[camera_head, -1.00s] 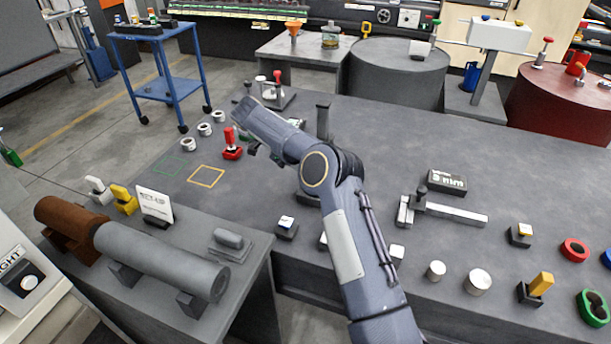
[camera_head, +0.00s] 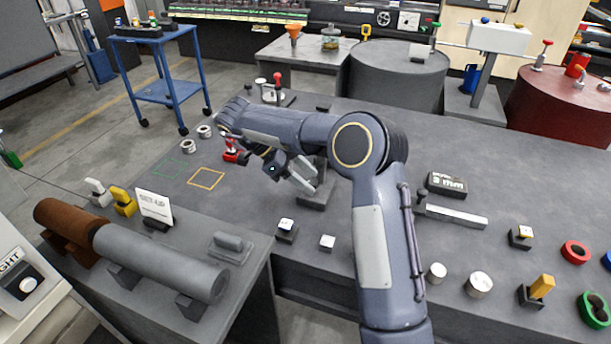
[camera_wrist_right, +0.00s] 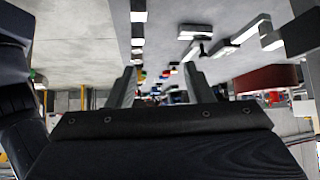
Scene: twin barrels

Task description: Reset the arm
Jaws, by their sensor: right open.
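My right arm rises from the bottom of the head view and bends over the grey table (camera_head: 255,195). Its gripper (camera_head: 306,176) hangs above the table, with its two grey fingers pointing right and down. In the right wrist view the fingers of the gripper (camera_wrist_right: 160,72) stand apart with nothing held between them. The wrist view looks out past them at blurred, small items. My left gripper is in neither view.
A red-handled piece (camera_head: 231,152) stands partly hidden behind my forearm. A yellow square outline (camera_head: 207,178) is bare. White-topped blocks (camera_head: 286,228) stand near the front edge. A black block (camera_head: 446,184) and a grey bar (camera_head: 455,215) lie right of the arm.

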